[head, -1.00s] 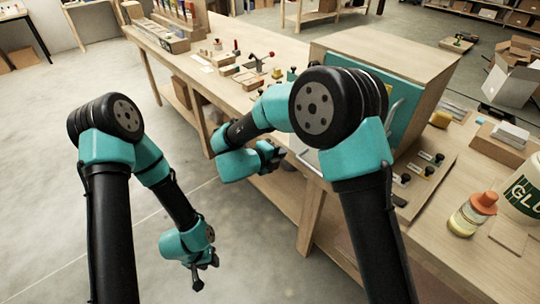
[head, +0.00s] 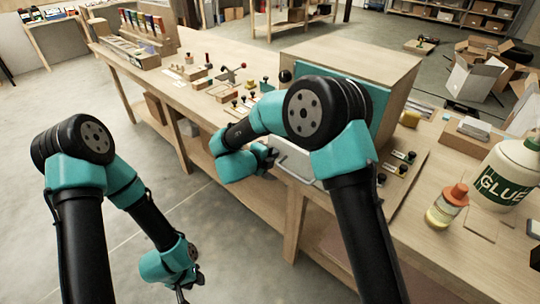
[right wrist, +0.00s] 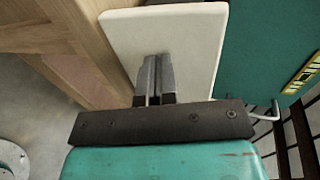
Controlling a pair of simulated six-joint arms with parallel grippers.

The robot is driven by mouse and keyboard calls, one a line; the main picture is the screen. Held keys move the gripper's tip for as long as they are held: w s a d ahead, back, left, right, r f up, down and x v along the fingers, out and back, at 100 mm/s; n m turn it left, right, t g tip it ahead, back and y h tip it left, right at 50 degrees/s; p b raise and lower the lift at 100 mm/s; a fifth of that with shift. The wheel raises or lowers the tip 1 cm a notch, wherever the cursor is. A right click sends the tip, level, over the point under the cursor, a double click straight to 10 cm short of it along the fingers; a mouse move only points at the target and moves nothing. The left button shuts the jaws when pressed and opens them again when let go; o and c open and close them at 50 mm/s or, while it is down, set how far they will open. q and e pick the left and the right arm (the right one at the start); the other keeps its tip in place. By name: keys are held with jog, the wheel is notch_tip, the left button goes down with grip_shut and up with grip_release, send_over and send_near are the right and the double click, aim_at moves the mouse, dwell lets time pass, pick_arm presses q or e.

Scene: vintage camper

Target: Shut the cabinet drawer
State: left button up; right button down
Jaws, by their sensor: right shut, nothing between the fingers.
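The cabinet (head: 352,58) is a wooden box with a teal front, standing on the workbench. My right arm covers much of that front. A pale panel (head: 292,158) shows low in front of it beside my right gripper (head: 268,157). In the right wrist view, my right gripper (right wrist: 154,80) is shut and empty, its fingertips over a cream panel (right wrist: 195,35), which looks like the drawer's. I cannot tell whether they touch. A teal surface (right wrist: 255,45) lies right of it. My left gripper (head: 188,288) hangs low, away from the bench; its jaws are unclear.
The workbench (head: 150,75) carries small tools and blocks left of the cabinet. A glue bottle (head: 505,178) and an orange-capped bottle (head: 447,207) stand at the right. A board with black knobs (head: 400,172) lies before the cabinet. The floor at left is clear.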

aim_at(278, 144)
jog(key=w+d, duration=0.9)
jog(key=d, duration=0.1)
jog(key=shift+w, duration=0.2)
jog(key=shift+s+a, duration=0.25)
jog(key=shift+a, duration=0.1)
jog(key=v, duration=1.3)
jog(key=shift+s+a+f, duration=0.3)
